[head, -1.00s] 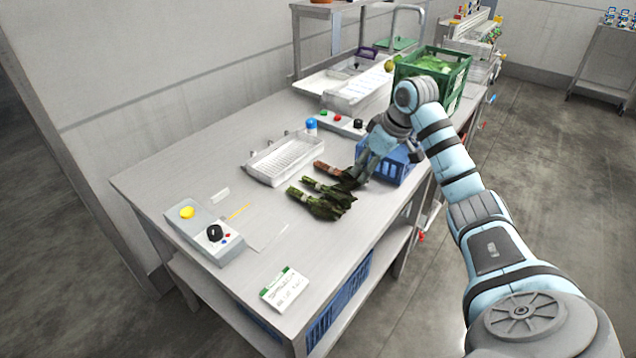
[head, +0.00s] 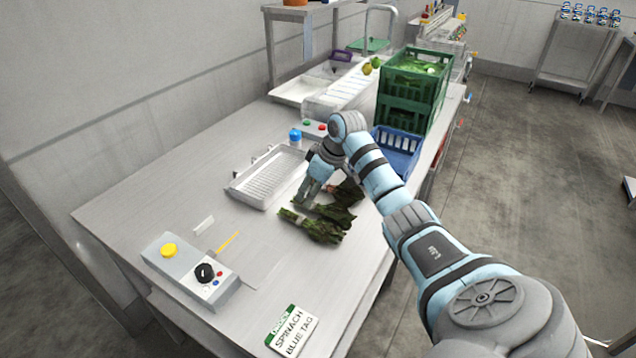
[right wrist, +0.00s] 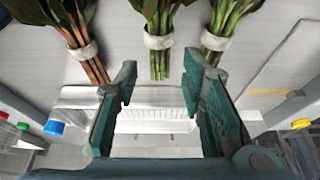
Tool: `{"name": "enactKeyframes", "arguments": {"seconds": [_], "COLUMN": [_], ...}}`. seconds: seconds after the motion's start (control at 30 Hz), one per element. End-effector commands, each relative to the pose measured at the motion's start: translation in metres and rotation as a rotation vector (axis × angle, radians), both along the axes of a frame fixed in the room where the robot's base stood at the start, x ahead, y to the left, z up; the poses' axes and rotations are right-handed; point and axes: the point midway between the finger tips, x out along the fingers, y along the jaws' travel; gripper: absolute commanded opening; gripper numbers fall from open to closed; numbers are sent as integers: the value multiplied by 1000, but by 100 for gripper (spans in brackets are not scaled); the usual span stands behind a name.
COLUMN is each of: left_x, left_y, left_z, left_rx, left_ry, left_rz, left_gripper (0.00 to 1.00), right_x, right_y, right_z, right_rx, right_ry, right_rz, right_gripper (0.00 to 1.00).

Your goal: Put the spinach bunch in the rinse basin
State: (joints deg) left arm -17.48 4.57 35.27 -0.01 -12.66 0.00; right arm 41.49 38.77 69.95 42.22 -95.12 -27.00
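Three leafy bunches lie side by side on the steel table: a near one (head: 312,227), a middle one (head: 332,212) and a far one (head: 349,193) partly behind my right gripper. In the right wrist view, a red-stemmed bunch (right wrist: 90,62) is at left, with green-stemmed bunches in the middle (right wrist: 159,48) and at right (right wrist: 216,42). Their bands look white; I cannot make out a blue tag. My right gripper (head: 311,191) is open and empty above the stem ends, its fingers also showing in the right wrist view (right wrist: 158,100). My left gripper is not in view.
A white ribbed tray (head: 238,186) lies just beyond the stems. A pale basin (head: 318,106) is farther back near the tap. A blue crate (head: 397,152) and stacked green crates (head: 408,112) stand at right. A card (head: 290,330) reads "SPINACH BLUE TAG". A control box (head: 190,268) is at left.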

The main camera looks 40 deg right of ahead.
Motion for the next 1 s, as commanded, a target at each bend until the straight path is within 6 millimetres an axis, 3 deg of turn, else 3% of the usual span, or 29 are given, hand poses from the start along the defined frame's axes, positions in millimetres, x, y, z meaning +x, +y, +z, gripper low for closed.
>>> {"name": "enactKeyframes", "arguments": {"seconds": [0.1, 0.2, 0.73, 0.97, 1.0], "left_x": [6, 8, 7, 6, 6], "left_y": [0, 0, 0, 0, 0], "left_z": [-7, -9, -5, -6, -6], "left_rx": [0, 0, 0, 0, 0], "left_ry": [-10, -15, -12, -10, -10], "left_rz": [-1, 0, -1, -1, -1], "left_gripper": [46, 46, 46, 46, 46], "right_x": [9, 14, 14, 14, 14], "right_y": [2, 3, 3, 3, 3], "right_z": [-26, -37, -39, -39, -39], "right_rx": [3, 1, 0, -1, -1], "right_ry": [2, 2, 1, 1, 1], "right_rz": [2, 2, 2, 2, 2], "right_gripper": [37, 37, 37, 0, 0]}}
